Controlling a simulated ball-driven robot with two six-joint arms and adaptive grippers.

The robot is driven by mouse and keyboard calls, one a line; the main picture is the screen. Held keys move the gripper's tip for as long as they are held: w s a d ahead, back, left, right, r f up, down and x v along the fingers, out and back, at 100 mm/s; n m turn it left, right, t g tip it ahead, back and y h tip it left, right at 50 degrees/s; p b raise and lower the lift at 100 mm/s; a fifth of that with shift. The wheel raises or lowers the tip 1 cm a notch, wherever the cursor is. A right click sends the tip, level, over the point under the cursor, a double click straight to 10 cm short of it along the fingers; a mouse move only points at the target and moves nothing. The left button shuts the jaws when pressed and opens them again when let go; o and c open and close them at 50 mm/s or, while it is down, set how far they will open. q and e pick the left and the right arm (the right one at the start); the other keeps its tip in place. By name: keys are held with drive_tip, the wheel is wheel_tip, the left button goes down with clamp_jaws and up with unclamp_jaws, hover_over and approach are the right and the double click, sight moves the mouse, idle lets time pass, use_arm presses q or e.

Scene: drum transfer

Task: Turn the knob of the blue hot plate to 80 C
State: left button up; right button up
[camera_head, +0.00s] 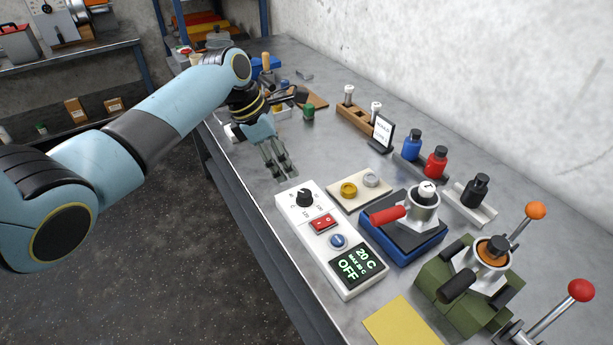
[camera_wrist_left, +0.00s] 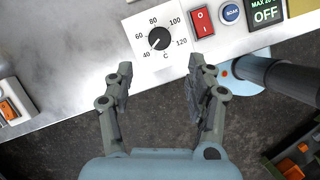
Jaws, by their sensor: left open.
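The blue hot plate (camera_head: 416,245) stands on the bench, with a red-handled metal vessel (camera_head: 421,209) on its dark top. In front of it lies a white control box (camera_head: 316,238) with a black knob (camera_head: 304,198), which also shows in the left wrist view (camera_wrist_left: 160,39). Its scale runs from 40 to 120 C; the white pointer appears to face lower left, near 40. The display (camera_head: 358,265) reads 20 C and OFF. My left gripper (camera_head: 281,174) is open and empty, just short of the knob; in the wrist view its fingers (camera_wrist_left: 160,68) are apart below the knob. My right gripper is not in view.
A red switch (camera_head: 322,222) and a blue button (camera_head: 338,241) sit beside the knob on the box. A tray (camera_head: 348,200) with yellow and grey rings lies behind. A green clamp device (camera_head: 440,285) and a yellow sheet (camera_head: 402,324) are to the right.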

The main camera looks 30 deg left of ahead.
sight(304, 193)
use_arm(q)
drive_tip(key=b+x, duration=0.1)
drive_tip(key=x, duration=0.9)
drive_tip(key=shift+w+d+f+b, duration=0.1)
drive_tip(key=shift+f+b, duration=0.25)
drive_tip(key=shift+f, duration=0.05)
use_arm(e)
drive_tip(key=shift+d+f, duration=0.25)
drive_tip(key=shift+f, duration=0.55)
use_arm(q)
drive_tip(key=c, duration=1.1)
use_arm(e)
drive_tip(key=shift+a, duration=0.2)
